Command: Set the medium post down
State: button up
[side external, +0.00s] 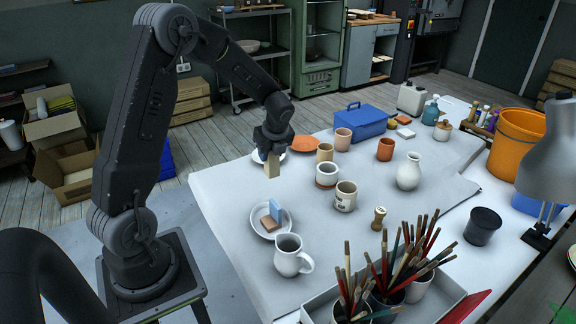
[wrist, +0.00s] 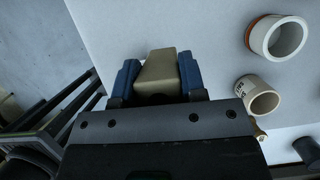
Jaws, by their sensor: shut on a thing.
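The medium post (side external: 272,165) is a tan, upright block hanging below my gripper (side external: 272,150) in the side view. In the wrist view the post (wrist: 158,72) sits between the two blue fingers of my gripper (wrist: 157,82), which are shut on it. The post is over the left part of the white table (side external: 225,190), left of the cups. I cannot tell whether its lower end touches the table.
A white mug with a brown base (side external: 327,180) and a cream mug (side external: 345,200) stand to the right. A tan cup (side external: 325,151) and an orange plate (side external: 303,143) are behind. A plate (side external: 256,226) with small blocks and a white pitcher (side external: 291,262) stand in front. The table between them is clear.

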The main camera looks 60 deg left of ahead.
jog(key=s+d+m+t+h, duration=0.1)
jog(key=d+m+t, duration=0.2)
jog(key=d+m, duration=0.65)
jog(key=shift+n, duration=0.55)
jog(key=shift+w+d+f, duration=0.9)
jog(key=shift+d+f, duration=0.8)
jog(key=shift+d, duration=0.35)
jog(key=shift+w+d+f, duration=0.85)
jog(key=shift+d+f, duration=0.8)
jog(key=shift+d, duration=0.4)
jog(key=shift+w+d+f, duration=0.9)
jog(key=shift+d+f, duration=0.8)
jog(key=shift+d, duration=0.35)
jog(key=o, duration=1.1)
jog(key=shift+f, duration=0.15)
jog(key=shift+c, duration=0.2)
